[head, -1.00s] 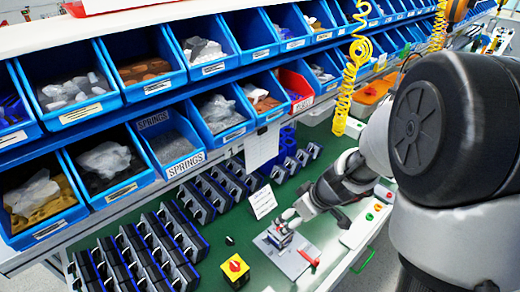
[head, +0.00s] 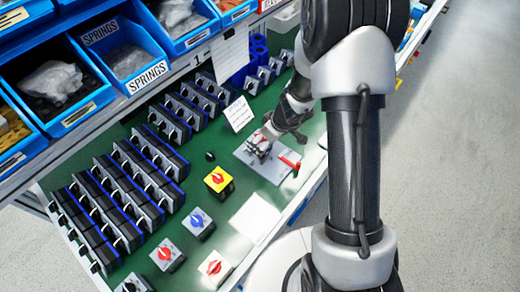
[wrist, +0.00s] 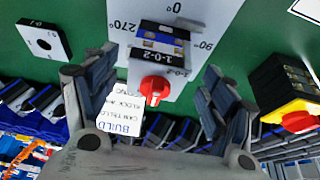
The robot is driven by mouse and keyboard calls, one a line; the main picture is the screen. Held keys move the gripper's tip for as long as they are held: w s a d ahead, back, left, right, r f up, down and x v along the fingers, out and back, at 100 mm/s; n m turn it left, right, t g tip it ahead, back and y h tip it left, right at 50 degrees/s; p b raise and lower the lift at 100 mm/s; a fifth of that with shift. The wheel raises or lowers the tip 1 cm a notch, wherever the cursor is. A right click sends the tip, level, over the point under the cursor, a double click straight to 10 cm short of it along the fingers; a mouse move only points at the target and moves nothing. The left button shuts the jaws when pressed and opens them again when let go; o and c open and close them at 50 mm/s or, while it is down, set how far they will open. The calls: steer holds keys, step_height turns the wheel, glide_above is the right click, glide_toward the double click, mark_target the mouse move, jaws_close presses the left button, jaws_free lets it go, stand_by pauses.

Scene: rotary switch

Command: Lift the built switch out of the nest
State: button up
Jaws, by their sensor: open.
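The built switch (wrist: 162,45) sits in the nest, a grey plate (wrist: 200,18) marked 0°, 90° and 270°. It has a red knob (wrist: 155,87) and a "1-0-2" label. In the wrist view my gripper (wrist: 155,105) is open, with one finger to each side of the red knob and apart from it. In the head view my gripper (head: 263,141) is low over the grey nest plate (head: 262,167) and hides most of the switch.
A red handle (head: 290,163) stands at the nest's right. A yellow switch with a red knob (head: 218,180) is close on its left. Rows of black switch parts (head: 120,190) fill the left bench. Blue bins (head: 128,50) hang above. A white card (head: 256,218) lies in front.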

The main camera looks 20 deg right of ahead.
mark_target(261, 157)
steer(key=b+x, duration=0.1)
steer(key=x, duration=0.4)
steer(key=shift+w+f, duration=0.15)
steer(key=shift+f, duration=0.05)
steer(key=shift+c, duration=0.4)
steer(key=shift+r, duration=0.1)
steer(key=c, duration=1.1)
